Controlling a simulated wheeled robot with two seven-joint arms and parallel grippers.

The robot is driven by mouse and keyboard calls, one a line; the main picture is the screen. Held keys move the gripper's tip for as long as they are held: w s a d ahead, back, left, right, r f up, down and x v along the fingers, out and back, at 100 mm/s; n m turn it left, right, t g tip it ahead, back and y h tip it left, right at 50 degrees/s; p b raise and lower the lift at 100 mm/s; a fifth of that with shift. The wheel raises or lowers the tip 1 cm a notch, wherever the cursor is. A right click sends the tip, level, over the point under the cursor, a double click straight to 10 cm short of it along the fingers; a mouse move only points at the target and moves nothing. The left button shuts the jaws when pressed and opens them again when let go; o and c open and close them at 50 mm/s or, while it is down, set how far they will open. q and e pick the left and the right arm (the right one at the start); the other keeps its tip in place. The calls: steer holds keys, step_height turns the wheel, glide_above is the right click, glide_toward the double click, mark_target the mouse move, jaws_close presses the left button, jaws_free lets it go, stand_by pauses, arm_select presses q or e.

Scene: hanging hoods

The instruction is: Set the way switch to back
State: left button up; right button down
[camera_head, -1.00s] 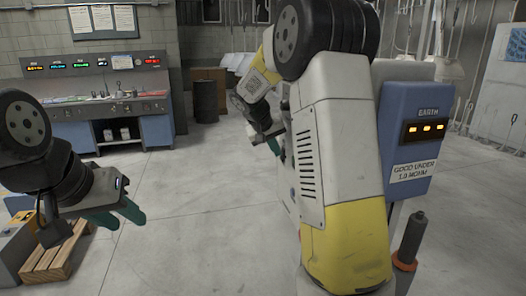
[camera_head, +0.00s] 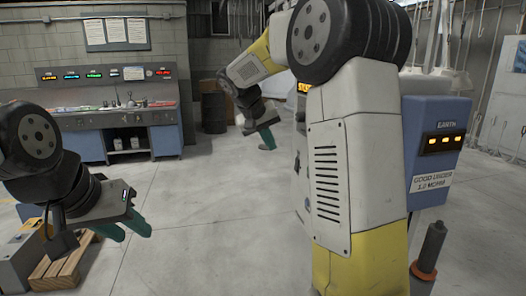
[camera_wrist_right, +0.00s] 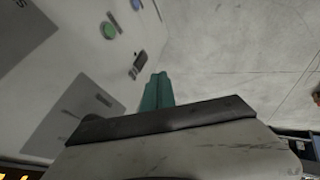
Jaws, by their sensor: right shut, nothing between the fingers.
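A light grey panel (camera_wrist_right: 85,60) fills the left of the right wrist view. It carries a small dark switch (camera_wrist_right: 138,65), a green button (camera_wrist_right: 109,30) and a blue button (camera_wrist_right: 136,4). I cannot read which control is the way switch. My right gripper (camera_wrist_right: 160,76) is shut and empty, its teal fingertips close beside the dark switch in the picture; contact cannot be told. In the head view the right gripper (camera_head: 268,138) hangs in front of the panel's side, and my arm hides most of the panel. My left gripper (camera_head: 134,233) is empty, its fingers apart, at the lower left.
A blue cabinet (camera_head: 436,150) marked EARTH stands at the right, with a dark post (camera_head: 430,250) before it. A wooden pallet (camera_head: 65,265) lies at lower left. A control desk (camera_head: 110,120) and a dark barrel (camera_head: 214,112) stand behind. The middle floor is clear.

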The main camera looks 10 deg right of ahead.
mark_target(296, 165)
steer(key=shift+s+a+r, duration=0.15)
steer(key=shift+r, duration=0.2)
steer(key=shift+f, duration=0.1)
steer(key=shift+s+a+f, duration=0.1)
steer(key=shift+a+f, duration=0.1)
steer(key=shift+f, duration=0.35)
steer(key=w+d+f, duration=0.4)
steer(key=d+f, duration=0.4)
steer(key=shift+d+f, duration=0.2)
steer(key=shift+f, duration=0.15)
